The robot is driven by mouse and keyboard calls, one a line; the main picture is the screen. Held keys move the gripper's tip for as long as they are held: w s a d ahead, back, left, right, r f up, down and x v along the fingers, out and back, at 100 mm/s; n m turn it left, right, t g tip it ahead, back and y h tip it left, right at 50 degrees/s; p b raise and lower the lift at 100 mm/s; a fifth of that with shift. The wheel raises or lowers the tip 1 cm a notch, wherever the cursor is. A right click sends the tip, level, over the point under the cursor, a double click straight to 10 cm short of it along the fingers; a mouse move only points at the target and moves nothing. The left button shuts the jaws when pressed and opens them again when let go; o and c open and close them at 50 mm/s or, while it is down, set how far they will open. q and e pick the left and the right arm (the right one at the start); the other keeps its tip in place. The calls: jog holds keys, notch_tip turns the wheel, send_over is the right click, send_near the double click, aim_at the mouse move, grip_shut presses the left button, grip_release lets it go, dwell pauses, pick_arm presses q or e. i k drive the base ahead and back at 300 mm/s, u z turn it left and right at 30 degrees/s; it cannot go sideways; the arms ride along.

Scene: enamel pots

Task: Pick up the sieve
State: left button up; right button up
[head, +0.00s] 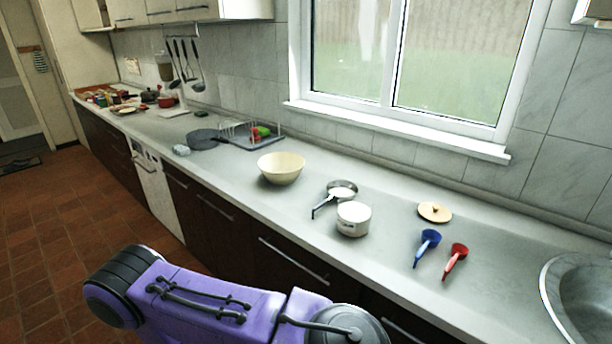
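A small round metal-rimmed utensil with a dark handle, which looks like the sieve (343,189), lies on the grey counter (400,262) below the window. Its handle points toward the front left. Its bowl looks pale inside; I cannot make out a mesh. A white enamel pot (353,220) stands just in front and to the right of it, close to it. A purple arm of mine crosses the bottom of the head view, below the counter's front edge. Neither of my grippers is in view.
A cream bowl (281,170) stands left of the sieve. A round wooden lid (434,211), a blue scoop-like tool (428,242) and a red one (457,256) lie to the right. A sink (585,300) is at far right. A dark pan (203,138) and dish rack stand farther left.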

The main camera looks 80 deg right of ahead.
aim_at(335, 189)
jog(key=z, duration=0.05)
jog(key=i, duration=0.35)
jog(key=z, duration=3.15)
